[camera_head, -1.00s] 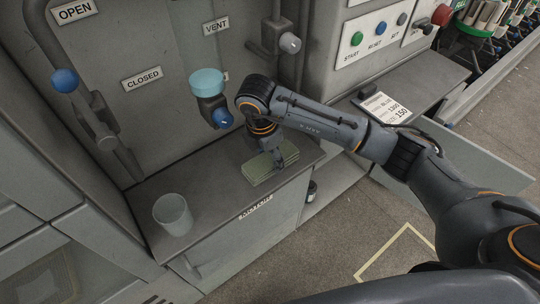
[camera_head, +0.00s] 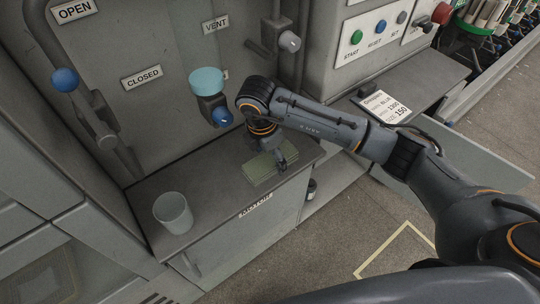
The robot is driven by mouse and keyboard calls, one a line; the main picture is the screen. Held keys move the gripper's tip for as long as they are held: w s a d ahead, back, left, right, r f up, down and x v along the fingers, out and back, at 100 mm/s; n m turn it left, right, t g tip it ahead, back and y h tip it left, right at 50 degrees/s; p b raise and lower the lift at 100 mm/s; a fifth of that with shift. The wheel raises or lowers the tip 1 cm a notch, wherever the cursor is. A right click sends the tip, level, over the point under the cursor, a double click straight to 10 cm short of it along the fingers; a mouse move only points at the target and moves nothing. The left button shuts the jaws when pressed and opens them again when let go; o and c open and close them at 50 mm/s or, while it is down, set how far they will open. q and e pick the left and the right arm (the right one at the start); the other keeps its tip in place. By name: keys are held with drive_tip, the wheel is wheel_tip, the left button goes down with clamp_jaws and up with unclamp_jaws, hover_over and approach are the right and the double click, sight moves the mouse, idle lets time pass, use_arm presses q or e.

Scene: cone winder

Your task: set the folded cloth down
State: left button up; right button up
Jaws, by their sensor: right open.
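The folded cloth (camera_head: 259,170), a flat greenish stack, lies on the grey cabinet top (camera_head: 214,183) near its right end. My right gripper (camera_head: 275,160) is just above the cloth's far right part and is open. Its fingers overlap the cloth in the picture, and I cannot tell whether they touch it. My left gripper is out of the picture.
A translucent cup (camera_head: 173,213) stands at the cabinet top's left end. A label card (camera_head: 385,108) lies on the right ledge. The middle of the cabinet top is clear.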

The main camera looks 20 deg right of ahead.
sight(265, 163)
wheel_tip(265, 163, up, 12)
drive_tip(key=a, duration=0.1)
drive_tip(key=shift+s+a+f, duration=0.15)
drive_tip(key=shift+s+a, duration=0.15)
drive_tip(key=shift+a, duration=0.05)
drive_tip(key=shift+s, duration=0.1)
idle(0.3)
